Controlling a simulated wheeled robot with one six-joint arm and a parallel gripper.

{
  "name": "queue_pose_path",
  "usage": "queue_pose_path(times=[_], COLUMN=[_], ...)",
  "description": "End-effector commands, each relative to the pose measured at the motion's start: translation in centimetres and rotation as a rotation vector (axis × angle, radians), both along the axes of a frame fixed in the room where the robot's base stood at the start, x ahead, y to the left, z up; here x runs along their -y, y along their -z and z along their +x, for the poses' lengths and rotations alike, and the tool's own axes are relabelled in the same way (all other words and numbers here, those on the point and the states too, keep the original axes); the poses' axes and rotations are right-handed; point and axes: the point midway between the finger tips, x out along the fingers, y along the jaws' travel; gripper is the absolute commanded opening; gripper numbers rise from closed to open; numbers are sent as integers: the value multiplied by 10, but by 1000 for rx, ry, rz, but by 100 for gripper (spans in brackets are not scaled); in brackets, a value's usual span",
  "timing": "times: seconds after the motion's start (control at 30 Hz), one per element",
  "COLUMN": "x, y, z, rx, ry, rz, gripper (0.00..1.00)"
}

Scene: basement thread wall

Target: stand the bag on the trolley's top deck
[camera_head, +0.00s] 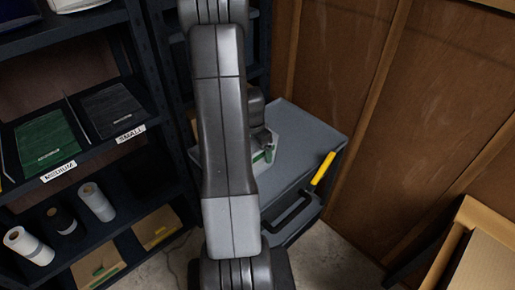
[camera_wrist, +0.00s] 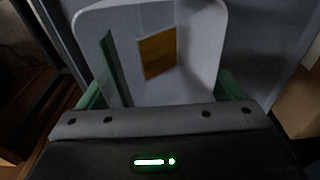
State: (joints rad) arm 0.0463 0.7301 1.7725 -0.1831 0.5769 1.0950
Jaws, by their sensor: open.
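The trolley's grey top deck (camera_head: 310,135) is right of my arm in the head view. A pale bag (camera_head: 259,167) with a green mark shows there, mostly hidden behind my arm. It appears to rest on the deck; its base is hidden. In the wrist view the whitish bag (camera_wrist: 190,75) has rounded upper corners, a green stripe and an orange-brown patch. My gripper (camera_wrist: 163,92) is open, with one green finger at each side of the bag. One green fingertip (camera_head: 269,154) also shows beside the bag in the head view. I cannot tell whether the fingers touch it.
A dark shelf unit (camera_head: 100,140) at the left holds green and dark packs, with white rolls (camera_head: 97,202) below. A wooden wall is close behind; a cardboard box (camera_head: 480,265) is lower right.

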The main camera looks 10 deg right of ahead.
Motion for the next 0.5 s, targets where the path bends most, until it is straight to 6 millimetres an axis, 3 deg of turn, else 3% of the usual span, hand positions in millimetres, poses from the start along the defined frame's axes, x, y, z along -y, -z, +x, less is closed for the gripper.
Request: queue_pose_path(times=[0.23, 0.5], x=[-1, -6], y=[-16, -65], z=[1, -3], rx=[5, 5], ry=[1, 1], rz=[0, 0], gripper=[88, 88])
